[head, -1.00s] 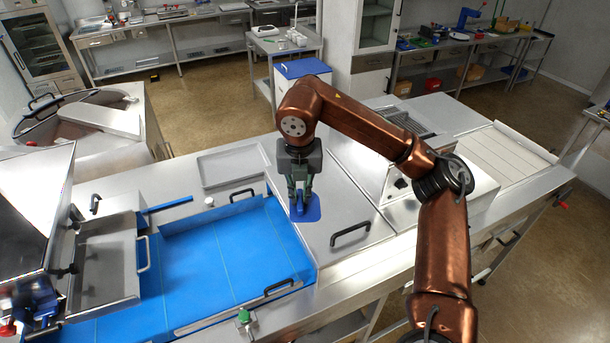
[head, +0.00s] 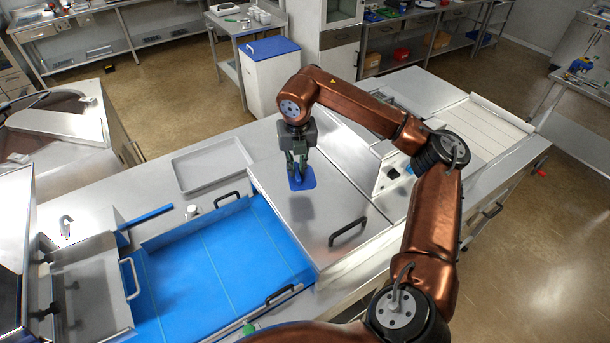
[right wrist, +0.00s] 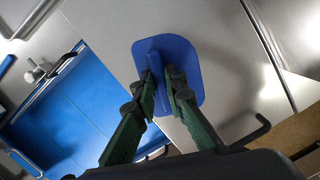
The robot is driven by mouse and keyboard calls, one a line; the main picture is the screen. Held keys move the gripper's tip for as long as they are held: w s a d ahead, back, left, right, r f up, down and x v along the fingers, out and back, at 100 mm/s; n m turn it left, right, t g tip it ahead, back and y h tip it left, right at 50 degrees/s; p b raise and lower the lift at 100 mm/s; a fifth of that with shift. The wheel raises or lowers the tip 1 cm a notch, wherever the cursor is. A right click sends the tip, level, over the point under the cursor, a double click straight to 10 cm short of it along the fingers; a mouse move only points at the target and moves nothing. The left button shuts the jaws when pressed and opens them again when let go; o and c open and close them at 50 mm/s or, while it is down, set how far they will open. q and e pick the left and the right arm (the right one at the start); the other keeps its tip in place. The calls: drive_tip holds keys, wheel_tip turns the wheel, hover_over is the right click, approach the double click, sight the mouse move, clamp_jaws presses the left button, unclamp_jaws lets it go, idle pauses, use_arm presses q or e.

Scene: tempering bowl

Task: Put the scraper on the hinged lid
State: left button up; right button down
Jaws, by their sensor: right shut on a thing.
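The scraper (head: 308,182) is a blue rounded plate with a raised grip. My right gripper (head: 297,176) is shut on that grip. The scraper also shows in the right wrist view (right wrist: 188,60), plate facing the steel below, with the gripper fingers (right wrist: 162,95) on either side of its grip. The hinged lid (head: 290,228) is a flat steel panel with a dark bar handle at its front right. The scraper is over the lid's back part. A soft dark patch on the steel in front of it looks like its shadow, so it seems a little above the lid. My left gripper is not in view.
A blue-lined basin (head: 205,265) with dark handles lies left of the lid. A shallow grey tray (head: 212,165) is behind it. A small white knob-like item (head: 192,210) stands by the basin. The lid around the scraper is bare.

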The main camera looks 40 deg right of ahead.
sight(297, 163)
drive_tip(key=f, duration=0.1)
drive_tip(key=w+d+f, duration=0.2)
drive_tip(key=shift+w+f, duration=0.2)
drive_tip(key=shift+s+d+f+p, duration=0.4)
drive_tip(key=shift+s+d+f, duration=0.1)
drive_tip(key=shift+s+d, duration=0.3)
drive_tip(key=f, duration=0.1)
drive_tip(key=w+f+p, duration=0.1)
drive_tip(key=f, duration=0.1)
drive_tip(key=shift+a+f, duration=0.15)
drive_tip(key=shift+s, duration=0.3)
drive_tip(key=shift+w+f, duration=0.1)
drive_tip(key=c, duration=2.4)
unclamp_jaws()
drive_tip(key=shift+w, duration=0.1)
drive_tip(key=o, duration=0.4)
drive_tip(key=shift+c, duration=0.2)
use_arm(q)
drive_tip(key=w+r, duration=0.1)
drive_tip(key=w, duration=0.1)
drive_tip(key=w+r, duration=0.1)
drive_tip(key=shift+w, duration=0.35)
use_arm(e)
drive_tip(key=shift+o, duration=0.3)
